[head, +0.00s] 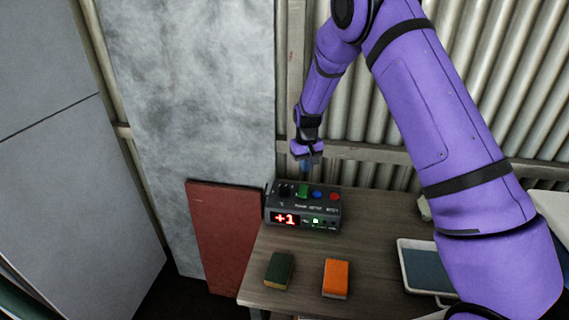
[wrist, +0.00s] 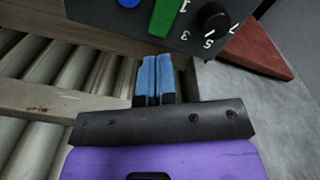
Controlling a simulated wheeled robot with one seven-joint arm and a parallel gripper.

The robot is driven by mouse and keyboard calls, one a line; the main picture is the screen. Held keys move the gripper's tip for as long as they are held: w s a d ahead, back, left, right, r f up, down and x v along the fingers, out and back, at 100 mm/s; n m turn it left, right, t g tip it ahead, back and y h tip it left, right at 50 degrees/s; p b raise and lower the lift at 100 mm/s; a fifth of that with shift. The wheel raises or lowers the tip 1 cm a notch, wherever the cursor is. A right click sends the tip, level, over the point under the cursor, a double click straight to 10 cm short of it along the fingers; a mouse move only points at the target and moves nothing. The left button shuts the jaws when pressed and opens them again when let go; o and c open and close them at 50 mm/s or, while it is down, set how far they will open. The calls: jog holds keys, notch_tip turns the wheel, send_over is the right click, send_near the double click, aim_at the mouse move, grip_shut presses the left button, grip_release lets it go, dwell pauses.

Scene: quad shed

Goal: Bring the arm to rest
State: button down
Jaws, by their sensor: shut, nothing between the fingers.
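My purple arm reaches in from the right in the head view and bends down at the top. My gripper (head: 305,164) hangs just above and behind the dark control box (head: 305,205) on the wooden table. Its blue fingers (wrist: 155,78) are together and empty in the wrist view. The box has a black knob, green, blue and red controls, and a red display (head: 285,218) reading "+1". In the wrist view the box (wrist: 110,15) lies past the fingertips, with its green control and numbered knob (wrist: 213,17) showing. I see no contact between the fingers and the box.
A dark green block (head: 279,270) and an orange block (head: 336,278) lie on the table (head: 375,225). A white-rimmed tray (head: 403,265) is at the right, partly behind my arm. A red panel (head: 222,230) leans at the left. Corrugated wall (head: 350,100) stands behind.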

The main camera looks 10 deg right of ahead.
jog(key=s+d+r+t, duration=0.1)
jog(key=s+r, duration=0.4)
jog(key=r, duration=0.4)
jog(key=s+d+r+t, duration=0.1)
jog(key=s+d+r, duration=0.1)
jog(key=s+r, duration=0.55)
jog(key=s+d+r, duration=0.1)
jog(key=s+r, duration=0.3)
jog(key=r, duration=0.7)
jog(key=s+d+r+t, duration=0.1)
jog(key=s+r, duration=0.2)
jog(key=s, duration=1)
jog(key=s+d+r+m+t, duration=0.1)
jog(key=s+d+r+t, duration=0.1)
jog(key=s, duration=1.1)
jog(key=shift+v, duration=0.9)
